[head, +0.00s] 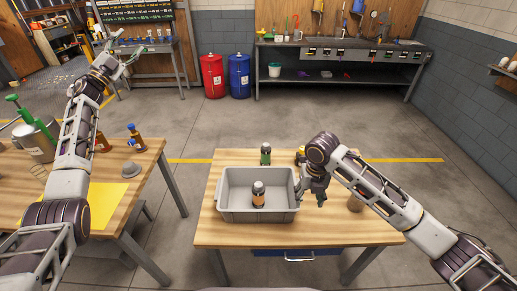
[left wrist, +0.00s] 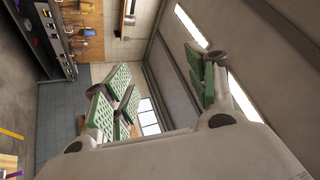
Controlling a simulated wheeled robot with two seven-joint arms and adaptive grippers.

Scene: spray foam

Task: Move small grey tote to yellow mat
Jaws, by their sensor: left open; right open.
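The small grey tote (head: 233,215) stands on the wooden table in the middle of the head view. A dark bottle with an orange-brown band (head: 258,195) stands inside it. The yellow mat (head: 112,200) lies on the left table, partly hidden behind my left arm. My left gripper (head: 128,62) is raised above and beyond the left table, open and empty; its green-padded fingers also show spread in the left wrist view (left wrist: 160,90). My right gripper (head: 312,193) points down at the tote's right edge, open; I cannot tell whether it touches the rim.
A green-labelled bottle (head: 265,154) stands behind the tote. A brown object (head: 355,203) is right of my right gripper. Bottles (head: 135,138), a grey cap-like item (head: 131,168) and a large can (head: 35,142) stand behind the mat. A floor gap separates the two tables.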

